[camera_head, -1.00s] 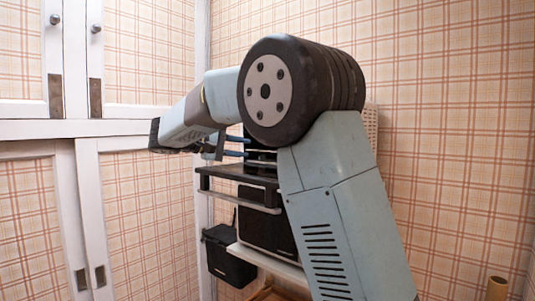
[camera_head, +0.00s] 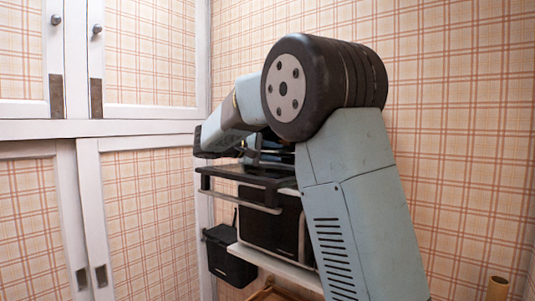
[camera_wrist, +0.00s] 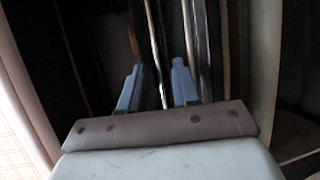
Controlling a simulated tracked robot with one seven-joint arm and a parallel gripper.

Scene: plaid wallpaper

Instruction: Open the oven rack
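The oven is mostly hidden behind my arm in the head view. Its dark door (camera_head: 237,172) is folded down flat, with a pale handle bar (camera_head: 240,198) along its front. In the wrist view, my gripper (camera_wrist: 158,75) has two blue-grey fingers spread apart. Thin metal rods (camera_wrist: 157,45), which look like part of the oven rack, run between and beyond the fingers. I cannot tell whether the fingers touch them. In the head view, my gripper is largely hidden by my forearm, just above the open door.
White cupboard doors (camera_head: 100,150) fill the left, and a plaid wall (camera_head: 460,110) stands behind.

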